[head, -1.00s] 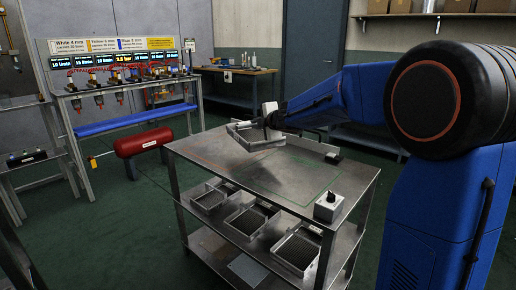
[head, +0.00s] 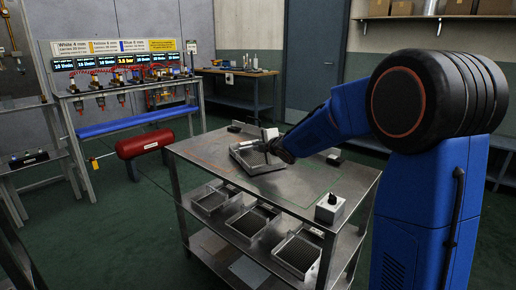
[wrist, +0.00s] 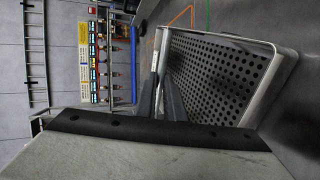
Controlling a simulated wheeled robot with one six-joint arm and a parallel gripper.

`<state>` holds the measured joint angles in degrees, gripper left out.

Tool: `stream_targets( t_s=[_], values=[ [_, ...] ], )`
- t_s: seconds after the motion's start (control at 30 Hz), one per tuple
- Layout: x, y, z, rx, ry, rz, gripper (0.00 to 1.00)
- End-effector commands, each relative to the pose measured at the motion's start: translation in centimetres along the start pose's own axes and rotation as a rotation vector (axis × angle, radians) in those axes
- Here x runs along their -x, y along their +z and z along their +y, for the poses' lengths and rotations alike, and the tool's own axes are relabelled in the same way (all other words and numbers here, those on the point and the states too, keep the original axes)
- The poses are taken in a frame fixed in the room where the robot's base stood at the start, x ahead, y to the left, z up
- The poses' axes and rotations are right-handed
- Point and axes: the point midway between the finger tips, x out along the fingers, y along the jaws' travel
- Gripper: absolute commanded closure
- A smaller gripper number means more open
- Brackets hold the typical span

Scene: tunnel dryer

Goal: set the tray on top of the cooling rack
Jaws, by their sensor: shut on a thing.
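The tray (head: 236,160) is a shallow metal tray with a perforated dark floor, over the far left part of the steel rack's top (head: 290,178). It looks level and at or very close to the surface; I cannot tell if it touches. In the wrist view the tray (wrist: 262,97) shows its round holes and pale rim. My gripper (head: 268,149) is shut on the tray's near-side wall; its fingers (wrist: 162,88) pinch that wall in the wrist view. I take this shelved steel stand to be the cooling rack; no label shows.
Several similar trays (head: 247,222) sit on the rack's shelf below. A green outline (head: 318,193) marks bare top to the right. A red tank (head: 145,144) stands left of the rack.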

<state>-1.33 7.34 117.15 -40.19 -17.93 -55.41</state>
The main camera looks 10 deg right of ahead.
Motion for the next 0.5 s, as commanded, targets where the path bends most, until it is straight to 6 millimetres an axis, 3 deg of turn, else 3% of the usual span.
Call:
stream_targets(
  t_s=[0.4, 0.43, 0.5],
  values=[
    [-0.12, 0.00, -0.34, 0.001, 0.003, 0.000, 1.00],
    [-0.13, 0.00, -0.40, 0.000, 0.001, 0.000, 0.84],
    [-0.12, 0.00, -0.39, 0.001, 0.001, 0.000, 0.72]
  ],
)
